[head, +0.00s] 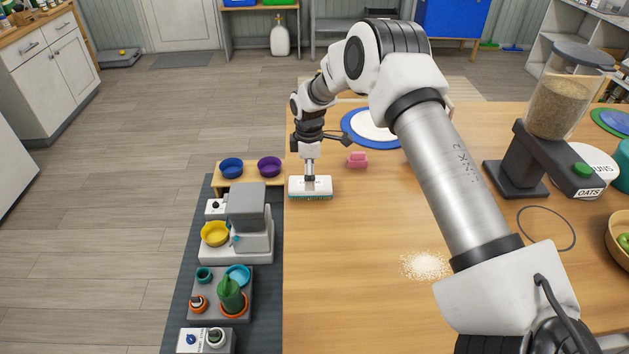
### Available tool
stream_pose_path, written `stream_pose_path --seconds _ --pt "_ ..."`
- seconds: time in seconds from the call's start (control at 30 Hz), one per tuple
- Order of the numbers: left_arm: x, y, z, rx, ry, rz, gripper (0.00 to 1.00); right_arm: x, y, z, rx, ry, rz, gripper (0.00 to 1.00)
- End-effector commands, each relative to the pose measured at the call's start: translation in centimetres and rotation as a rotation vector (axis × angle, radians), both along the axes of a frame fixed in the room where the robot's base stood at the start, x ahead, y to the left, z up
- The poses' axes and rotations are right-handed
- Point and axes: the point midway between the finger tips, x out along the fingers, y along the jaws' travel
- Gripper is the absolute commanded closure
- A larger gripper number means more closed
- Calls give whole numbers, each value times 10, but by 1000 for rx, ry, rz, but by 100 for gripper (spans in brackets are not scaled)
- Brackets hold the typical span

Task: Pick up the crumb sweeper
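The crumb sweeper (299,187) is a white block with a teal bristle edge along its front. It shows at the left edge of the wooden table, and I cannot tell whether it rests on the top or is just above it. My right arm reaches in from the lower right and bends down over it. My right gripper (310,166) points down at the sweeper's top middle and meets it in the picture. The fingertips are too small to tell whether they are closed on it. My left gripper is not in view.
Pale crumbs (425,265) lie on the table (345,290). A pink object (357,160) sits right of the sweeper, near a blue-rimmed plate (365,128). A grain dispenser (540,150) stands right. A dark side counter (180,300) holds bowls and a white machine (250,220).

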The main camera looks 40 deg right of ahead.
Motion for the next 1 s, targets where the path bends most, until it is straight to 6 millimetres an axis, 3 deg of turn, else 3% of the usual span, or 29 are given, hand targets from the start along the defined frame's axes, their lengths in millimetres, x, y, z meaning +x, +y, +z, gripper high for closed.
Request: stream_pose_path --seconds 0.1,0.2,0.43,0.47,0.63,1.0 --pt "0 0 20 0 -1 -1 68 -2 0 -18 0 6 -2 0" --pt "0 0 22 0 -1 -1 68 -2 0 -35 0 4 -1 0" --pt "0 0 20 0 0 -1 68 0 0 -41 1 -1 -1 0" --pt "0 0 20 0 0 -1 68 -1 0 -41 1 -1 -1 7" --pt "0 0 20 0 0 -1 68 -1 0 -41 1 1 -1 67" --pt "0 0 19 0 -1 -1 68 -1 0 -41 1 2 -1 68"
